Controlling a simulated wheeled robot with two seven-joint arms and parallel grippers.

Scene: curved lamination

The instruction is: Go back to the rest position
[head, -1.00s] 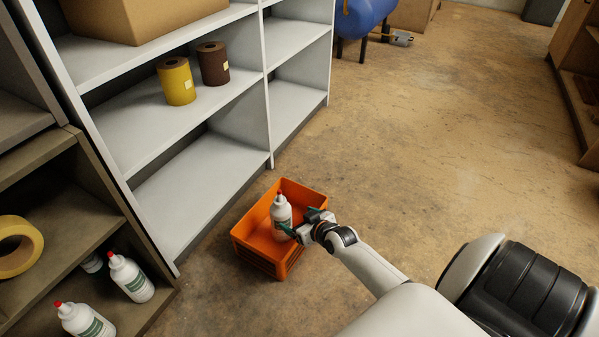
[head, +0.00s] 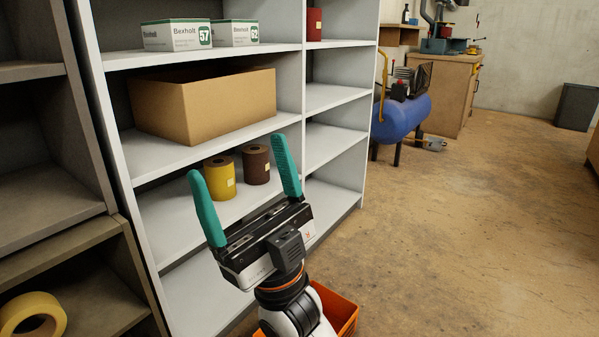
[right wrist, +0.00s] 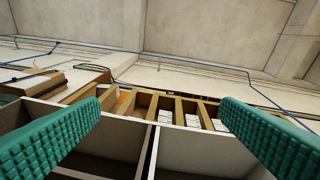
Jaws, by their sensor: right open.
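My right gripper (head: 245,192) is raised in front of the white shelf unit in the head view. Its two teal fingers point up and stand wide apart with nothing between them. In the right wrist view the open fingers (right wrist: 160,130) frame the shelf tops, the wall and the ceiling. The orange crate (head: 345,308) is on the floor below, mostly hidden by my right arm and the picture's bottom edge. The white bottle seen in it earlier is not visible now. My left gripper is not in view.
The white shelf unit (head: 333,98) holds a cardboard box (head: 235,103), a yellow roll (head: 219,178) and a brown roll (head: 256,165). A darker shelf at left holds a yellow tape roll (head: 32,318). A blue tank (head: 402,118) stands behind. The floor (head: 450,230) at right is clear.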

